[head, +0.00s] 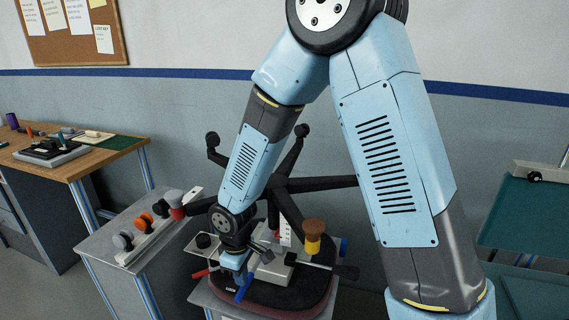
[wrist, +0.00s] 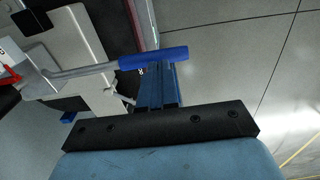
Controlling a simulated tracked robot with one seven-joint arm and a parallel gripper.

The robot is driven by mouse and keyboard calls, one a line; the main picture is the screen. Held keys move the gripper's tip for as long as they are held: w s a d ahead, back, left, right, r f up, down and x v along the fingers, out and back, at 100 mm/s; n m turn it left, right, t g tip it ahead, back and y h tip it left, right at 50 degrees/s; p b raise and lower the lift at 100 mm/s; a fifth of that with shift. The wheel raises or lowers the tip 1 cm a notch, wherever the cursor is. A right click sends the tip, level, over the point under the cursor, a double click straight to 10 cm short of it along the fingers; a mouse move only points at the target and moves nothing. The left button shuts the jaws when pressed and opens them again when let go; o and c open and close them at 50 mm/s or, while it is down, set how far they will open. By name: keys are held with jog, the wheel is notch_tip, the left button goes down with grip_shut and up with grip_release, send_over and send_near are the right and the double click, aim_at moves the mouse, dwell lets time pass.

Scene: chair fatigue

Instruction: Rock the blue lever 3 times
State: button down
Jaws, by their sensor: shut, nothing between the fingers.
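The blue lever (wrist: 153,58) has a dark blue grip on a bent grey rod that runs left to the chair mechanism in the wrist view. In the head view its blue grip (head: 243,289) shows low at the front of the overturned chair. My gripper (wrist: 157,76) is shut and empty. Its fingertips are right at the grip, which crosses them in the picture. I cannot tell whether they touch. In the head view my gripper (head: 241,276) is at the chair's front, partly hidden by my wrist.
The overturned chair's black legs (head: 290,205) spread above and behind my wrist. A red lever (head: 203,271) is left of my gripper. A knob rack (head: 150,232) stands left, and a wooden bench (head: 110,155) farther left. Open floor (wrist: 245,60) shows right of the lever.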

jog(key=shift+f, duration=1.2)
jog(key=shift+w+d+f, duration=0.1)
jog(key=shift+f, duration=1.3)
jog(key=shift+r, duration=3)
